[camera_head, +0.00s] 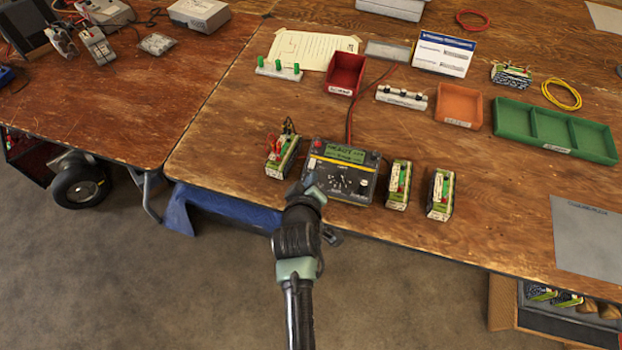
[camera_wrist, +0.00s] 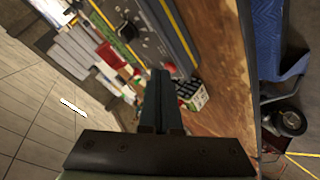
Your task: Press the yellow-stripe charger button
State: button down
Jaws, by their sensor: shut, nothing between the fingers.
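The dark charger (camera_head: 362,190) with a green lit display (camera_head: 345,152) and yellow lines sits near the table's front edge. A red knob (camera_head: 318,145) is at its upper left corner. My gripper (camera_head: 311,181) is shut and empty, over the charger's front left corner, hiding part of it. In the wrist view the narrow shut fingers (camera_wrist: 159,75) point at the charger (camera_wrist: 150,35). A small red round part (camera_wrist: 171,68) shows right beside the fingertips. I cannot tell whether the tips touch it, or which part is the yellow-stripe button.
A battery pack with red leads (camera_head: 282,155) stands close left of the charger. Two more packs (camera_head: 398,185) (camera_head: 440,194) stand to its right. Red (camera_head: 345,74), orange (camera_head: 460,105) and green (camera_head: 556,130) trays lie behind. Blue cloth (camera_head: 225,207) hangs below the front edge.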

jog(key=shift+f, duration=0.2)
jog(key=shift+r, duration=0.1)
jog(key=shift+s+r+p, duration=0.15)
jog(key=shift+r+p, duration=0.5)
jog(key=shift+p, duration=0.1)
jog(key=r+p, duration=0.3)
jog(key=s+r+p, duration=0.1)
jog(key=r+p, duration=0.1)
jog(key=shift+a, duration=0.15)
jog(key=shift+w, duration=0.1)
dwell(0.9)
